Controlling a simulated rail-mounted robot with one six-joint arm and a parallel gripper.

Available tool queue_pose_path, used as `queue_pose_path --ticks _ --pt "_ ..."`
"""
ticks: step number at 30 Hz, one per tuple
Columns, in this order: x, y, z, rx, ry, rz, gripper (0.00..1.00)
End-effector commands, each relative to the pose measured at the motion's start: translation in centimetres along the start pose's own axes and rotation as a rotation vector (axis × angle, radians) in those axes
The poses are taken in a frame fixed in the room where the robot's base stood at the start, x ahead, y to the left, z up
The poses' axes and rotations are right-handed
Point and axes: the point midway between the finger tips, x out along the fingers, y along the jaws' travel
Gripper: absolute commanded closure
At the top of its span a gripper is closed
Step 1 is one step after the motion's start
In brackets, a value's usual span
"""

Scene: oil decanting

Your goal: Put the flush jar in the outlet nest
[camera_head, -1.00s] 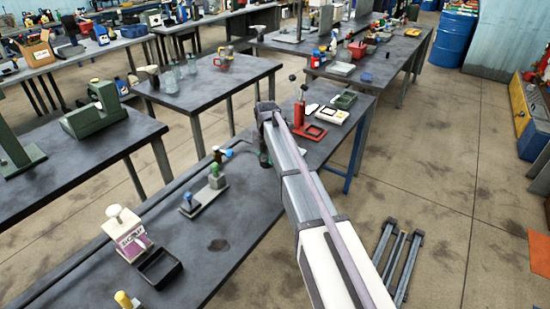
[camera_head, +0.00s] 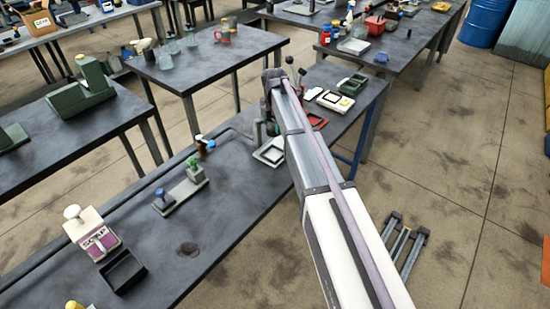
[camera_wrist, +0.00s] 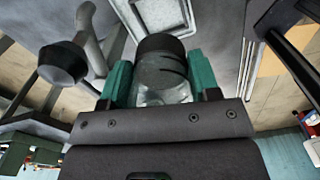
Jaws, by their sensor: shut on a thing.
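The jar I take for the flush jar (camera_wrist: 163,68) is clear glass with a dark lid. It shows in the wrist view between the teal fingers of my gripper (camera_wrist: 160,84), which is shut on it. In the head view my arm hides most of the gripper and the jar. A pale square-rimmed tray (camera_head: 257,155) lies on the bench just left of my arm; a pale-rimmed tray also shows at the top of the wrist view (camera_wrist: 133,30), beyond the jar and apart from it. I cannot tell surely whether it is the outlet nest.
A grey pipe (camera_wrist: 88,35) and a black round knob-like part (camera_wrist: 62,63) stand close left of the jar in the wrist view. Farther along the bench are red, white and green trays (camera_head: 352,84). A valve stand (camera_head: 181,192), soap dispenser (camera_head: 92,235) and black tray (camera_head: 123,271) stand nearer.

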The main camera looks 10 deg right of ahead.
Motion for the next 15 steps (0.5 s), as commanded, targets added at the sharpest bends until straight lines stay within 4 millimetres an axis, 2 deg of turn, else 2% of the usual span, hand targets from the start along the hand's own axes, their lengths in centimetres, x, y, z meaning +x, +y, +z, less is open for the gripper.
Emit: queue_pose_path --ticks 1,3,6,11,15 --pt "3.8 0.0 0.0 0.0 0.0 0.0 0.71" --pt "5.8 0.0 0.0 0.0 0.0 0.0 0.71" --pt "7.0 0.0 0.0 0.0 0.0 0.0 0.71" --pt "6.8 0.0 0.0 0.0 0.0 0.0 0.71" --pt "9.8 0.0 0.0 0.0 0.0 0.0 0.71"
